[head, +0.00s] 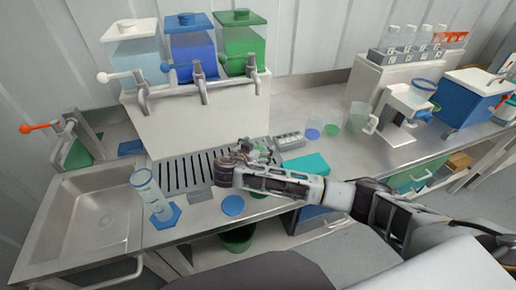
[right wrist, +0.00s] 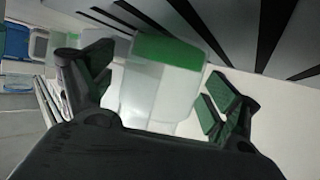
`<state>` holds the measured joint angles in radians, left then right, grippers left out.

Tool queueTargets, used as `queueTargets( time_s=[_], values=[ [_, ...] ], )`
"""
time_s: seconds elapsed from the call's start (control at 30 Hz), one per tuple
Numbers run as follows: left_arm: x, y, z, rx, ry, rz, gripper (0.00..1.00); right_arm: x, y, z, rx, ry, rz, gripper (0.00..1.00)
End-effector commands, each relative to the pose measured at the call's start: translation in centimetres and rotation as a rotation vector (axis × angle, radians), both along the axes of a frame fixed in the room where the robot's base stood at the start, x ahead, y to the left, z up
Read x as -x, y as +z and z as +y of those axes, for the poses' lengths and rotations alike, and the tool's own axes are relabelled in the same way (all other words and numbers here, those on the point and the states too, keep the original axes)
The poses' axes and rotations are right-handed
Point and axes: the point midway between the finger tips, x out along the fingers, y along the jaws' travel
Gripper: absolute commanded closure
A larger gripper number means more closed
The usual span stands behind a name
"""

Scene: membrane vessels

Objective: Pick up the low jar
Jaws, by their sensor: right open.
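In the right wrist view, a clear, pale jar-like vessel (right wrist: 150,98) with a green band at its top lies between the fingers of my right gripper (right wrist: 158,88). The fingers stand apart, with a visible gap on the right side; I cannot tell whether the left finger touches it. In the head view, my right gripper (head: 258,150) is at the right end of the slotted drain grate (head: 180,174), below the green tank. The vessel is not clear there, as the gripper covers that spot. My left gripper is not in view.
Three tanks with taps, white (head: 135,50), blue (head: 192,50) and green (head: 240,45), stand behind. A tall clear cylinder (head: 150,190) stands at the sink's right. A teal box (head: 305,165) and a grey multi-well block (head: 290,141) lie right of the gripper.

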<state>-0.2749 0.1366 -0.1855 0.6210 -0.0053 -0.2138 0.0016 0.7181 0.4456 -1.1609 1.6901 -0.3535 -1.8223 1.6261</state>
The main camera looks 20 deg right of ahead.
Motion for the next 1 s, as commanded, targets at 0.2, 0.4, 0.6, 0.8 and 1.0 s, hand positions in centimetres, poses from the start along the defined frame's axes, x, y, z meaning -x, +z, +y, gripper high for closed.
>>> queueTargets(
  time_s=[0.2, 0.4, 0.6, 0.8, 1.0],
  values=[
    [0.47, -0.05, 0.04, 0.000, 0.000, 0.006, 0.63, 0.02, -0.01, 0.02, 0.000, 0.000, 0.000, 0.13],
    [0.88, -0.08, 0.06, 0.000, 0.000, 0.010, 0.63, 0.03, -0.01, 0.02, 0.000, 0.000, 0.000, 0.38],
    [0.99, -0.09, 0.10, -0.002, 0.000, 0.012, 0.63, 0.03, -0.01, 0.02, 0.000, 0.000, 0.000, 0.64],
    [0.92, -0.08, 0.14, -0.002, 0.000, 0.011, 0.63, 0.01, 0.03, 0.03, 0.000, 0.000, 0.000, 0.64],
    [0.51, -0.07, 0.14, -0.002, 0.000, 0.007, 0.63, 0.00, 0.58, 0.04, -0.001, 0.000, -0.001, 0.64]
  ],
)
